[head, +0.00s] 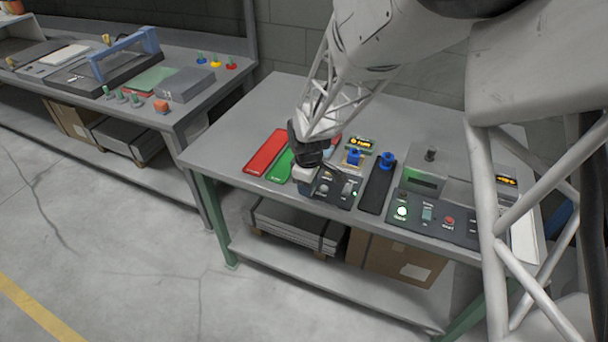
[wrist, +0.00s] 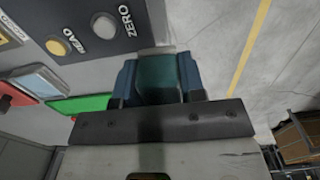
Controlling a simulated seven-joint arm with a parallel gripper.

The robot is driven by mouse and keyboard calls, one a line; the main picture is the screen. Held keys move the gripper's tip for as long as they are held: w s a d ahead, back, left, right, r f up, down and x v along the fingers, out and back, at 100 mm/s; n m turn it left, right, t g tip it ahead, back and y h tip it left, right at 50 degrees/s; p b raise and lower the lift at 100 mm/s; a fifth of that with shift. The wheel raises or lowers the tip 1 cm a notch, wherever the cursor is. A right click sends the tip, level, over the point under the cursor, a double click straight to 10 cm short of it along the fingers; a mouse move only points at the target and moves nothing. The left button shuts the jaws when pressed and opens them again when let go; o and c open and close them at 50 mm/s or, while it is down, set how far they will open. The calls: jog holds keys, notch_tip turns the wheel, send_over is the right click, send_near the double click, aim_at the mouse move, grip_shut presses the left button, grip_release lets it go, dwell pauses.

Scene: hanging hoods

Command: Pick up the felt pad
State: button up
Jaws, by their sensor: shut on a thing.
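My gripper (wrist: 157,85) shows in the wrist view with its two blue fingers closed on a dark teal piece (wrist: 157,75), which looks like the felt pad. The piece fills the gap between the fingers, with a pale edge at its far end. In the head view my gripper (head: 304,168) is over the front part of the workbench, just left of a dark control box (head: 336,188). A small pale shape shows at its tips there; I cannot tell whether that is the pad. The gripper hides part of the bench.
A red tray (head: 265,152) and a green tray (head: 282,165) lie left of my gripper. A black tray (head: 377,188), blue knobs (head: 387,160) and a larger control panel (head: 430,218) stand to the right. The second bench (head: 190,112) is at left, with open floor in front.

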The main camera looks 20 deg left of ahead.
jog(key=s+d, duration=0.4)
jog(key=s, duration=0.1)
jog(key=shift+s+d+r, duration=0.25)
jog(key=shift+s+r, duration=0.1)
jog(key=shift+s, duration=0.05)
dwell(0.3)
jog(key=o, duration=0.4)
jog(key=shift+c, duration=0.2)
jog(key=c, duration=0.3)
jog(key=w+a, duration=0.1)
jog(key=w, duration=0.3)
jog(key=w+a+r, duration=0.1)
jog(key=w+a, duration=0.1)
jog(key=w, duration=0.2)
jog(key=w+a, duration=0.2)
jog(key=w, duration=0.2)
jog(key=shift+w+r, duration=0.4)
jog(key=w+a, duration=0.1)
jog(key=w, duration=0.4)
jog(key=w+a+r, duration=0.1)
jog(key=w, duration=0.4)
jog(key=w+a+r, duration=0.1)
jog(key=w, duration=0.4)
jog(key=shift+a, duration=0.1)
jog(key=shift+s, duration=0.1)
